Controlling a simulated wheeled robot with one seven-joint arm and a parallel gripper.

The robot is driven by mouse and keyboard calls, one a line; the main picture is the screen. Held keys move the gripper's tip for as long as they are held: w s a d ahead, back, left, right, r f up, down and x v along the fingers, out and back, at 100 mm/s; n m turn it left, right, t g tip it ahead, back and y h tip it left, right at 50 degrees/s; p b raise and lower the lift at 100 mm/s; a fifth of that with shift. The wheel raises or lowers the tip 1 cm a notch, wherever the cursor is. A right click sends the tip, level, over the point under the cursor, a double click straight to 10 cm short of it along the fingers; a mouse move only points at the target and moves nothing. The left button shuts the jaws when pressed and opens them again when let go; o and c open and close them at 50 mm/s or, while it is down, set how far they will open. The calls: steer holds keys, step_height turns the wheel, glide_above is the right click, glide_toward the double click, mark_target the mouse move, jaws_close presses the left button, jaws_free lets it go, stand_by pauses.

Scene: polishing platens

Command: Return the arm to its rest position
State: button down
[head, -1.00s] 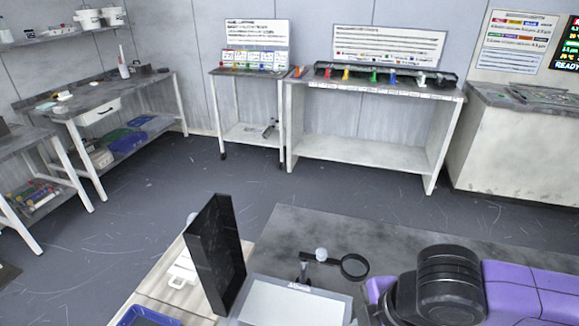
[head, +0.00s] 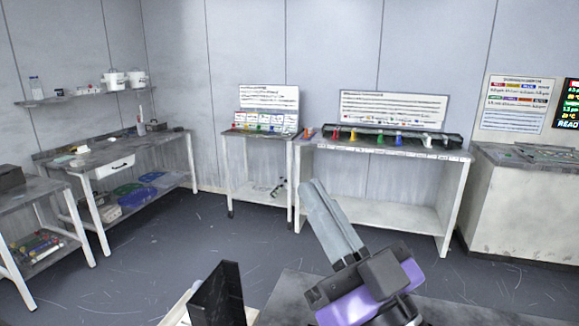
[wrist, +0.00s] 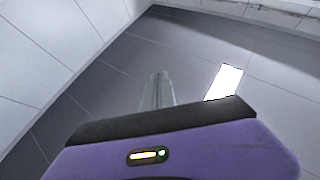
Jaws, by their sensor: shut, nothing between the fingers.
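My gripper (head: 313,190) is raised in the lower middle of the head view, above the near table, with its long grey fingers pointing up and slightly left. The fingers lie together with nothing between them. In the wrist view my gripper (wrist: 158,78) shows as a narrow grey strip beyond the purple wrist housing. Behind it are grey wall panels, dark tiles and a bright white rectangular panel (wrist: 224,82). The fingers touch nothing. The rest of my arm is mostly out of view.
A near grey table (head: 290,300) and an upright black panel (head: 222,298) stand at the bottom. Across open floor (head: 170,262) are a bench with coloured items (head: 385,150), a small stand (head: 258,138), a left workbench (head: 120,150) and a right cabinet (head: 525,210).

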steer(key=s+d+f+m+t+h, duration=0.1)
steer(key=s+d+f+m+h, duration=0.3)
steer(key=d+f+m+h, duration=0.25)
steer(key=s+d+f+m+t+h, duration=0.1)
steer(key=s+d+f+m+h, duration=0.3)
steer(key=d+f+m+h, duration=0.3)
steer(key=s+d+f+n+g, duration=0.3)
steer(key=s+f+n+g, duration=0.4)
steer(key=s+f, duration=1.4)
steer(key=s+g+y, duration=0.1)
steer(key=s, duration=0.2)
steer(key=shift+s+f, duration=0.25)
steer(key=shift+f, duration=0.05)
steer(key=shift+d+r, duration=0.1)
steer(key=shift+d, duration=0.1)
